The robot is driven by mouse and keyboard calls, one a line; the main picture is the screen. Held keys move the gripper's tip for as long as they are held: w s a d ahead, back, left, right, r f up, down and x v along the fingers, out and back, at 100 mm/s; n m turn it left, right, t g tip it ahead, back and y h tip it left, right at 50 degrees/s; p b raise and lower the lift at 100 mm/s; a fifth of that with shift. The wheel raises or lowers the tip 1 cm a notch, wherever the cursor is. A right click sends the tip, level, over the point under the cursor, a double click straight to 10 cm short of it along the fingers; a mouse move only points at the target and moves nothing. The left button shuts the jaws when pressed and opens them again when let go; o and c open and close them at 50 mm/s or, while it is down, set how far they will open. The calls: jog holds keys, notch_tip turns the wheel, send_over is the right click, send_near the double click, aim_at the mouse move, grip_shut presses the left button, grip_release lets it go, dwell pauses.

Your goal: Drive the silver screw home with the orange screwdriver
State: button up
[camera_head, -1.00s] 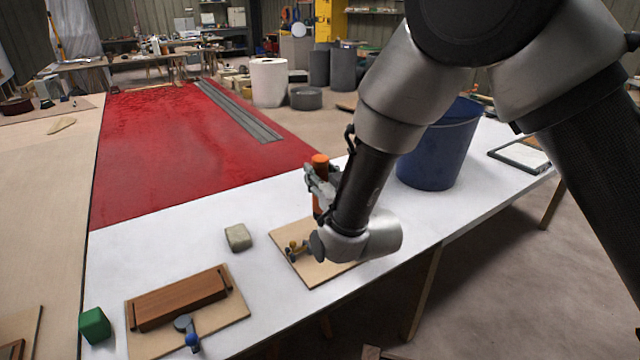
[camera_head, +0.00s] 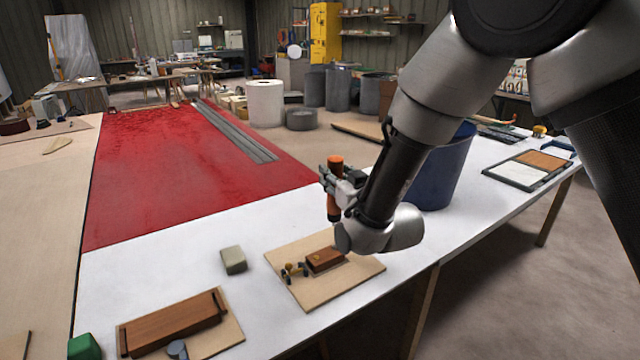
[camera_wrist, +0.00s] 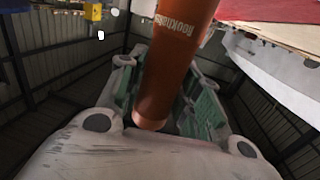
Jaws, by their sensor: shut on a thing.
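My gripper (camera_head: 338,190) is shut on the orange screwdriver (camera_head: 334,208) and holds it roughly upright above the far edge of a pale wooden board (camera_head: 352,279). In the wrist view the thick orange handle (camera_wrist: 172,62), with pale lettering, stands between the fingers. The screwdriver's lower end and tip are hidden in the wrist view and too small to make out in the head view. I cannot make out the silver screw.
A grey-beige block (camera_head: 233,260) lies left of the board. A second board with a long brown block (camera_head: 172,322) and a green block (camera_head: 84,347) are at the front left. A blue bucket (camera_head: 447,170) stands behind my arm.

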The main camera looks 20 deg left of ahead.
jog(key=shift+w+d+f, duration=0.1)
jog(key=shift+f, duration=1.4)
jog(key=shift+w+d+f, duration=0.1)
jog(key=shift+f, duration=2.4)
dwell(2.2)
jog(key=shift+r, duration=3.55)
jog(key=shift+s+a, duration=0.1)
